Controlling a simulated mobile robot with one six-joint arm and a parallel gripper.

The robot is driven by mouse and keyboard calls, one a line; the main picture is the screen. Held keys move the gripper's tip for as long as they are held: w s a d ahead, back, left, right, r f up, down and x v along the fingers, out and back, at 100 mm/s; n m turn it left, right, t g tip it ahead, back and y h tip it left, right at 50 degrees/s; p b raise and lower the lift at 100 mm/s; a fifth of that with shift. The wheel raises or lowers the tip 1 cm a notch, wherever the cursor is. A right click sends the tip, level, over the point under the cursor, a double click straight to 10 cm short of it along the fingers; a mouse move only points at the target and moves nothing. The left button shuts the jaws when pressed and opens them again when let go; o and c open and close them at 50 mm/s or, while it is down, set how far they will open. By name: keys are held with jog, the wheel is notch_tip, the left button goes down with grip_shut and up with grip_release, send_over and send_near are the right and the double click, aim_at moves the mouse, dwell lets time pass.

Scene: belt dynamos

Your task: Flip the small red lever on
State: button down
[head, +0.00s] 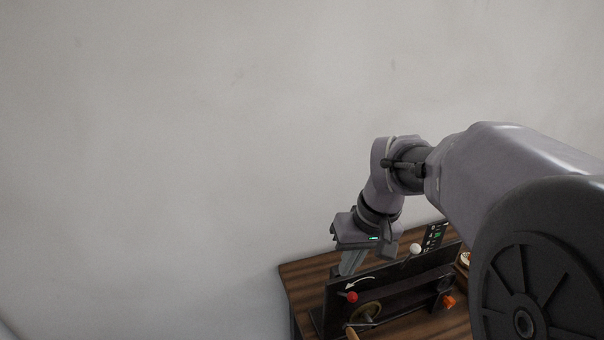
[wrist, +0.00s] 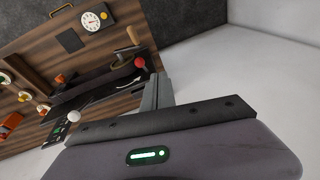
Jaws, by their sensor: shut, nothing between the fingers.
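The small red lever shows as a red ball knob (head: 352,297) on a black upright panel (head: 395,283), just below a white curved arrow in the head view. The red knob (wrist: 139,62) also shows in the wrist view, close to the left of my fingertips. My gripper (head: 346,268) is shut and empty, pointing down near the panel's left end. Its fingers (wrist: 160,82) appear apart from the knob in the wrist view, but I cannot tell the depth gap. In the head view the panel hides the fingertips. The lever's stem is too small to make out.
The panel stands on a wooden table (head: 292,275) by a bare wall. A wheel (head: 366,315) with a wooden handle (head: 351,333) sits beside the red knob. A white knob (head: 415,249) and an orange piece (head: 448,301) are farther right. A round dial (wrist: 90,22) lies beyond.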

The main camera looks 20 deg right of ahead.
jog(key=w+d+r+n+g+p, duration=0.1)
jog(key=w+d+r+p, duration=0.2)
jog(key=d+r+p, duration=0.3)
send_over(345, 295)
jog(key=s+d, duration=0.2)
notch_tip(345, 295, down, 15)
jog(key=shift+w+d+f+y+p, duration=0.15)
jog(key=shift+w+y+p, duration=0.1)
jog(key=shift+y+p, duration=0.15)
